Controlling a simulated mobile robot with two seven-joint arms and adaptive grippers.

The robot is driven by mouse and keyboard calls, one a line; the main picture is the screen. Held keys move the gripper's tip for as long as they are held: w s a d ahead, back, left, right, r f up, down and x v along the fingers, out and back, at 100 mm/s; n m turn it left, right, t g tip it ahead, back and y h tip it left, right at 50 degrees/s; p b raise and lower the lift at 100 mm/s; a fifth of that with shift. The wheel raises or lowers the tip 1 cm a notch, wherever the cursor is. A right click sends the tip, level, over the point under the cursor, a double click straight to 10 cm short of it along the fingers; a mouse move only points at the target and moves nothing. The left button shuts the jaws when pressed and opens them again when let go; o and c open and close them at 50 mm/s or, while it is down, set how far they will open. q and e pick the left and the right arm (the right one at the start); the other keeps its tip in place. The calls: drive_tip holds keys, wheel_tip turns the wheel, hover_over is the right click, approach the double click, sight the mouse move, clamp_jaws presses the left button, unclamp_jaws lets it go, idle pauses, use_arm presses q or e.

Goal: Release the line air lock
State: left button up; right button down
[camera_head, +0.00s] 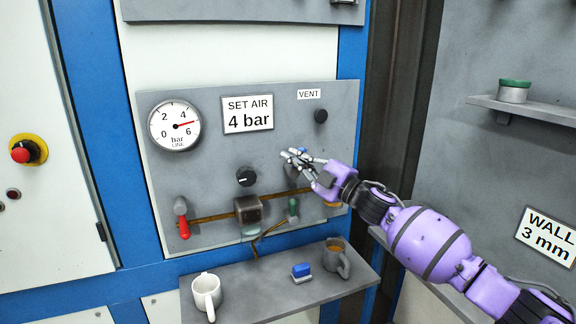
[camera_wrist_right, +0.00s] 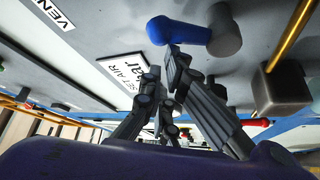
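A grey air panel (camera_head: 215,155) carries a round bar gauge (camera_head: 174,125), its needle between 4 and 6, and a "SET AIR 4 bar" label (camera_head: 248,114). A black knob (camera_head: 320,115) sits below the VENT label (camera_head: 308,94). Another black knob (camera_head: 246,177) is at the middle. A blue handle on a grey round boss (camera_wrist_right: 180,32) shows close up in the right wrist view. My right gripper (camera_head: 291,155) is in front of the panel, fingers apart, tips beside the blue handle; contact cannot be told. No label reads air lock. My left gripper is out of view.
Below, a shelf (camera_head: 255,300) holds a white mug (camera_head: 207,295), a blue-topped block (camera_head: 301,271) and a grey mug (camera_head: 336,258).

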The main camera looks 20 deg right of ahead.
use_arm(q)
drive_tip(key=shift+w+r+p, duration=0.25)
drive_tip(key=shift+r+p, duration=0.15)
drive_tip(key=shift+p, duration=0.05)
use_arm(e)
drive_tip(key=d+f+m+t+h, duration=0.1)
drive_tip(key=d+m+t+h, duration=0.1)
drive_tip(key=m+h, duration=0.3)
drive_tip(key=d+f+m+t+h, duration=0.2)
drive_tip(key=d+m+t+h, duration=0.1)
drive_tip(key=m, duration=1.1)
drive_tip(key=shift+w+d+h, duration=0.15)
drive_tip(key=shift+d+h, duration=0.4)
drive_tip(key=shift+h, duration=0.55)
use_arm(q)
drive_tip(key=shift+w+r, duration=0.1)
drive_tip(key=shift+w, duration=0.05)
